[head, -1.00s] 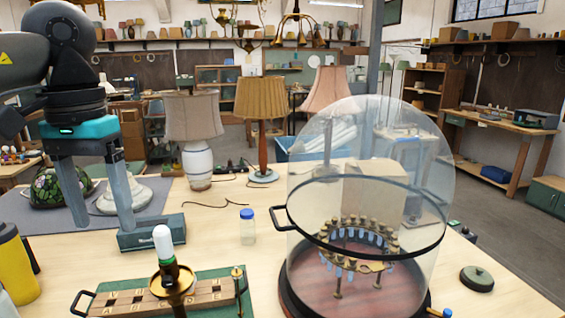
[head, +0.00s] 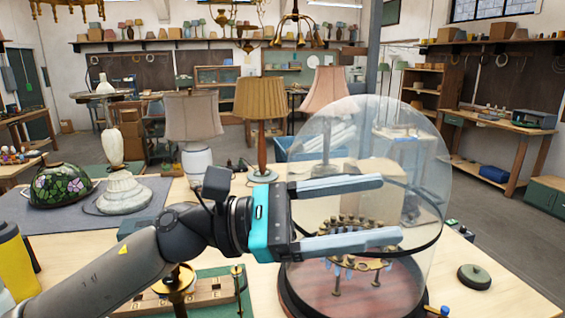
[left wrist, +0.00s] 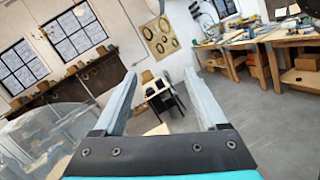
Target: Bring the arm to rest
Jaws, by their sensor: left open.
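My left gripper (head: 352,213) reaches in from the lower left in the head view, its arm low over the bench and its fingers pointing right. The fingers are spread apart with nothing between them. They show in front of the glass dome (head: 405,130); I cannot tell how near they are to it. In the left wrist view the two open fingers (left wrist: 162,98) frame only the room beyond. My right gripper does not show.
Under the dome, a ring of small parts (head: 345,262) stands on a reddish base. A stained-glass shade (head: 60,186) and a white lamp base (head: 122,190) stand on a grey mat at left. A wooden strip (head: 210,293) lies in front. A dark round lid (head: 474,276) lies at right.

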